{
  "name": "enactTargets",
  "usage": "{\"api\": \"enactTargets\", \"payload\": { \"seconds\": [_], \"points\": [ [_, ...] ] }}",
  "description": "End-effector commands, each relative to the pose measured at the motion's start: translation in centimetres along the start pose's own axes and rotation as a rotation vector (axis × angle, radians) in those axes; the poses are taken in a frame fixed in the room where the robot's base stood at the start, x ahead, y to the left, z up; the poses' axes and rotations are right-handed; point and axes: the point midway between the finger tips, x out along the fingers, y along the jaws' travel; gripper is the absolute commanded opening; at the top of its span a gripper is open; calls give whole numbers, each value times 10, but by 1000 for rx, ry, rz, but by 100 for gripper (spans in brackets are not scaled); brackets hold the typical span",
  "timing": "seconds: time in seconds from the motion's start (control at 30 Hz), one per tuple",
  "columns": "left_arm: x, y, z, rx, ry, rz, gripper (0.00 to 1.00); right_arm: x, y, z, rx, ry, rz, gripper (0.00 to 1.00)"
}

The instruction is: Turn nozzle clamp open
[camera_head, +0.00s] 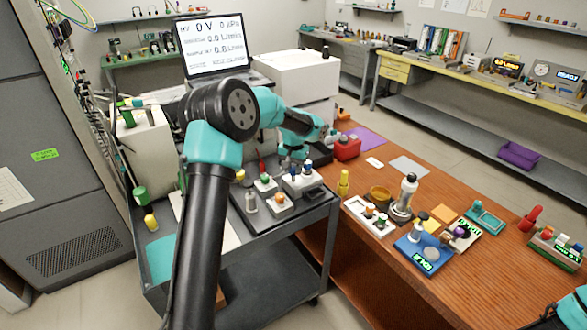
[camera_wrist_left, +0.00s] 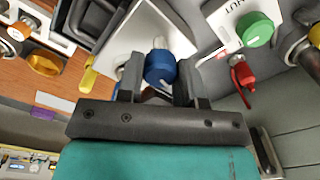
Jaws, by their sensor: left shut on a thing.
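My left gripper (camera_wrist_left: 159,72) is closed around a blue knob (camera_wrist_left: 160,68) with a pale top, seen in the left wrist view. The knob stands over a white block (camera_wrist_left: 122,38). In the head view, my left gripper (camera_head: 292,157) reaches down over the grey cart near small white blocks. The fingers and arm partly hide the contact there, and I cannot tell the knob's turn angle. I cannot tell from any label whether this knob is the nozzle clamp. My right arm shows only at the lower right corner; its gripper is out of view.
A white box with a green knob (camera_wrist_left: 255,28) and a red switch (camera_wrist_left: 243,72) stand close beside the gripper. A red box (camera_head: 347,148) sits behind on the wooden table (camera_head: 470,295). A yellow bottle (camera_head: 343,183) and a white tray (camera_head: 370,222) stand to the right.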

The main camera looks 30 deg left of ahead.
Motion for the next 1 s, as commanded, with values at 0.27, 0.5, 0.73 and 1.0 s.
{"api": "enactTargets", "payload": {
  "seconds": [0.27,0.5,0.73,1.0],
  "points": [
    [-1,0,0,-166,1,0,10,0,0,0,0,0,0,43],
    [-1,0,0,-222,1,0,10,0,0,0,0,0,0,43],
    [-1,0,0,-228,1,0,10,0,0,0,0,0,0,43],
    [-1,0,0,-227,1,0,44,0,0,0,0,0,0,43]
  ]
}}
